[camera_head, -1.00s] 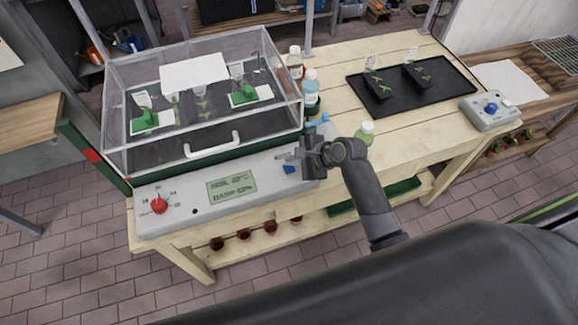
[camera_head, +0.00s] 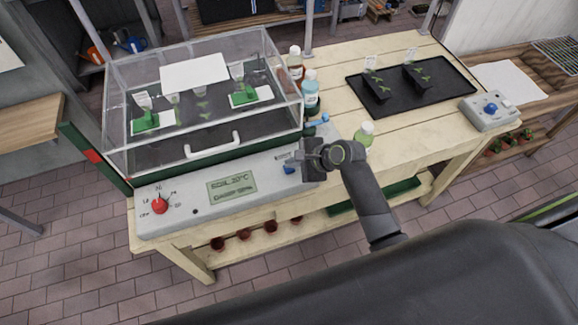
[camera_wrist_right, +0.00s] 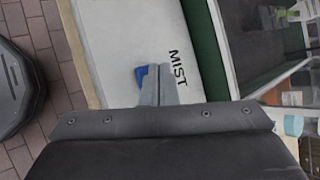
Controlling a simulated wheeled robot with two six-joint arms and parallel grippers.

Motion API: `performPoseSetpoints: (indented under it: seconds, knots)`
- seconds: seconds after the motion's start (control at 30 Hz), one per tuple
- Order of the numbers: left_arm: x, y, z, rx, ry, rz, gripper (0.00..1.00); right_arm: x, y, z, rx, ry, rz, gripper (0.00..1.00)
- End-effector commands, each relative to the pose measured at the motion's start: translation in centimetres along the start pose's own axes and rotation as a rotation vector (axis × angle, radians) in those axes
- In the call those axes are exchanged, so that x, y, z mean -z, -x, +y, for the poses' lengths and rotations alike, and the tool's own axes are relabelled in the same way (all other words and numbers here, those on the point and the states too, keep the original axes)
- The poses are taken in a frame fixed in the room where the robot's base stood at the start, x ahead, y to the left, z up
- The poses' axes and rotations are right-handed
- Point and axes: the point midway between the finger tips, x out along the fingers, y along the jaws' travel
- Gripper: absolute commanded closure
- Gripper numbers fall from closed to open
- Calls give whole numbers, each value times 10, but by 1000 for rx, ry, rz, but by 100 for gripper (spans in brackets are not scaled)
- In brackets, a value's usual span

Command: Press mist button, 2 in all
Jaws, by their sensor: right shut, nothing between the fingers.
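The blue mist button (camera_head: 289,169) sits at the right end of the pale control panel (camera_head: 225,211). In the right wrist view the blue button (camera_wrist_right: 141,74) shows beside the "MIST" lettering, partly covered by my fingers. My right gripper (camera_head: 298,157) is shut and empty, close to the button. In the wrist view its closed fingertips (camera_wrist_right: 157,72) overlap the button's edge; I cannot tell whether they touch it. My left gripper is not in view.
A clear-lidded propagator (camera_head: 215,150) stands behind the panel. A black tray (camera_head: 440,91) and a grey box with a blue knob (camera_head: 486,119) lie further right.

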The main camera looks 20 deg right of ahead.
Motion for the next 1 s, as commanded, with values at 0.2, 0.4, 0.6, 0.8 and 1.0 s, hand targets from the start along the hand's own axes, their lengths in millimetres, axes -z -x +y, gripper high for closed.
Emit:
performPoseSetpoints:
  seconds: [0.2,0.4,0.6,0.8,1.0]
  knots:
    - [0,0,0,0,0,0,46,0,0,0,0,0,0,100]
    - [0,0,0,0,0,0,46,1,-2,1,0,-1,0,100]
    - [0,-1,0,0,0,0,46,3,-4,3,-1,-1,0,100]
    - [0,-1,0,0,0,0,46,4,-5,4,-2,-1,0,100]
    - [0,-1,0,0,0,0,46,5,-7,5,-1,-1,0,100]
